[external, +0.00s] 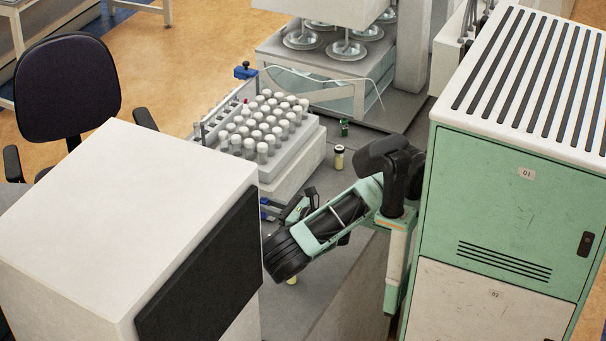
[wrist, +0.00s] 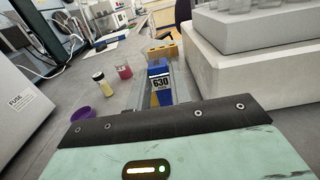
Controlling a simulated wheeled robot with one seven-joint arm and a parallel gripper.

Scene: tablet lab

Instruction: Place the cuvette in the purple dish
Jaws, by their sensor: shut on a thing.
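My gripper (wrist: 163,98) is shut on a blue block with a white label reading 630, which I take to be the cuvette (wrist: 160,84). It is held between the two grey fingers, and its lower end is hidden behind the gripper body. In the external view my gripper (external: 270,209) is beside the tube rack, with blue showing at its tips. The purple dish (wrist: 83,114) lies on the grey bench to the left of my gripper in the wrist view. It is partly hidden by the gripper body, and I cannot make it out in the external view.
A yellow vial with a dark cap (wrist: 103,86) and a pink beaker (wrist: 124,71) stand beyond the dish. A yellow block (wrist: 160,53) lies ahead. A rack of white-capped tubes (external: 290,160) is close by. A white box (wrist: 22,105) bounds the left. Bench is clear between.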

